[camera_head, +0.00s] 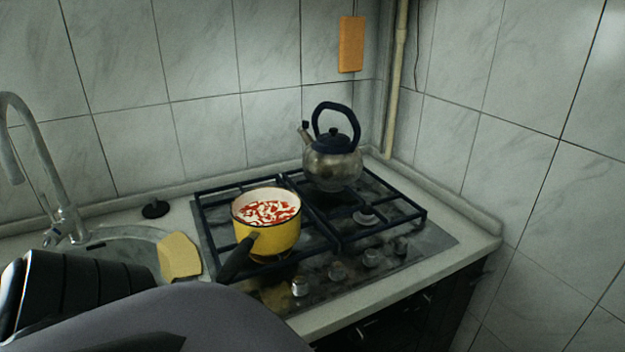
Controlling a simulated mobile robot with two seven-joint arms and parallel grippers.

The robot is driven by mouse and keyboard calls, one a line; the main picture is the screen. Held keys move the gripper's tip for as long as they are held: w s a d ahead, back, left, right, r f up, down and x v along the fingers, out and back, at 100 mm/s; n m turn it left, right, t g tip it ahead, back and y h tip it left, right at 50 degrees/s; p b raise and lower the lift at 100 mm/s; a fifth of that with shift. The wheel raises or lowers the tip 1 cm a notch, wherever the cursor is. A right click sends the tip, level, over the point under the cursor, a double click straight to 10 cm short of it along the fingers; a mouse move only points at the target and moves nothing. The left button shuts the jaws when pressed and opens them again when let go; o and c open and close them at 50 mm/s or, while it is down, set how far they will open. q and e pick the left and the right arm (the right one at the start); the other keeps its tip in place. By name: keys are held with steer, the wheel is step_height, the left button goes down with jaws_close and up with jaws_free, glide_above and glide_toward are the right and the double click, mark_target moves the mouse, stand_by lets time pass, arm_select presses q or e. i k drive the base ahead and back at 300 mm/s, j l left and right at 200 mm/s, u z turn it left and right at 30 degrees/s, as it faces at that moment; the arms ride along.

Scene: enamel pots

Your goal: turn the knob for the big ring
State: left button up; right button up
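The gas hob (440,240) is set in the counter, with black grates over its rings. Several knobs stand in a row along its front edge: a brighter one at the left end (299,287), then two in the middle (337,271) (372,258), and one at the right end (401,246). A yellow pot (268,238) with red and white contents sits on the front left grate and hides the ring below it. I cannot tell which ring is the big one. No flame shows. Neither of my gripper's fingertips shows; only parts of my arm fill the lower left.
A steel kettle (332,168) stands on the back grate. The pot's dark handle (238,258) points toward the front left. A sink with a tap (65,215) and a yellow sponge-like piece (180,257) lie to the left. Tiled walls close the back and right.

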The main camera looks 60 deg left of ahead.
mark_target(335, 275)
steer(key=u, duration=0.45)
steer(key=l+u, duration=0.15)
steer(key=u, duration=0.25)
steer(key=l+u, duration=0.1)
steer(key=u, duration=0.35)
steer(key=i+l+u, duration=0.1)
steer(key=u, duration=0.3)
